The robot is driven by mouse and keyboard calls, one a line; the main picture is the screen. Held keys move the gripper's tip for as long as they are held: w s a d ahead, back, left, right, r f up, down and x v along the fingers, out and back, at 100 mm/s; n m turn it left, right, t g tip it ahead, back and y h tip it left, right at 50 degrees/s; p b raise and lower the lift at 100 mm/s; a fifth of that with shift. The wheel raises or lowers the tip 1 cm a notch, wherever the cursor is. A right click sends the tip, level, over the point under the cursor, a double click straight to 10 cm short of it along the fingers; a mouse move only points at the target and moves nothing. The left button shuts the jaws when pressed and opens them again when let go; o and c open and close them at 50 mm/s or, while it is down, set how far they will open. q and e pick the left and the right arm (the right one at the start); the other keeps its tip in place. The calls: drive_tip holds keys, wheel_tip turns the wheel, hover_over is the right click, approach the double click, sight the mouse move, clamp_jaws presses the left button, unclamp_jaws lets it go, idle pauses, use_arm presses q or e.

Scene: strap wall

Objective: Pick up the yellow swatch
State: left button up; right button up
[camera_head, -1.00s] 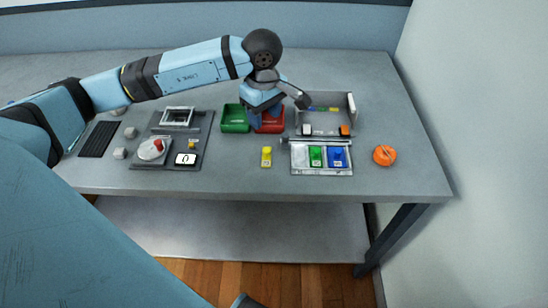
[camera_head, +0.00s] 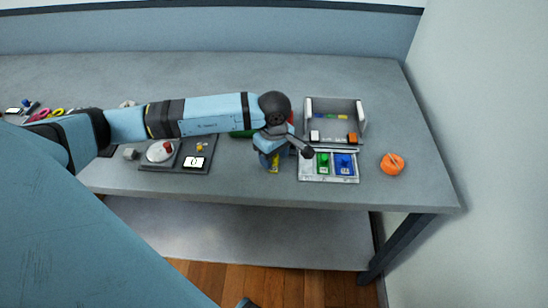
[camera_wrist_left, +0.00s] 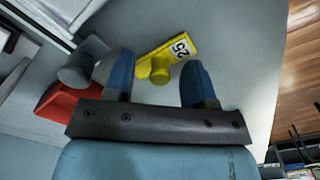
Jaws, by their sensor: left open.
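The yellow swatch (camera_wrist_left: 176,54) lies on the grey table, a flat yellow piece with a round knob and a white label reading 25. In the left wrist view it lies at and just beyond the tips of my left gripper (camera_wrist_left: 155,80), whose blue fingers are apart with the knob between them in the picture. I cannot tell the height gap. In the head view my left gripper (camera_head: 270,163) is over the swatch and hides most of it; a small yellow part (camera_head: 273,169) shows below the fingers. My right gripper is not in view.
A tray with green and blue swatches (camera_head: 328,178) sits just right of the gripper. Behind it is a grey open box (camera_head: 335,105). An orange round object (camera_head: 392,164) stands further right. A red bin (camera_wrist_left: 65,103) is near the left finger. The table's front edge is close.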

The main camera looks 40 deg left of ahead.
use_arm(q)
clamp_jaws()
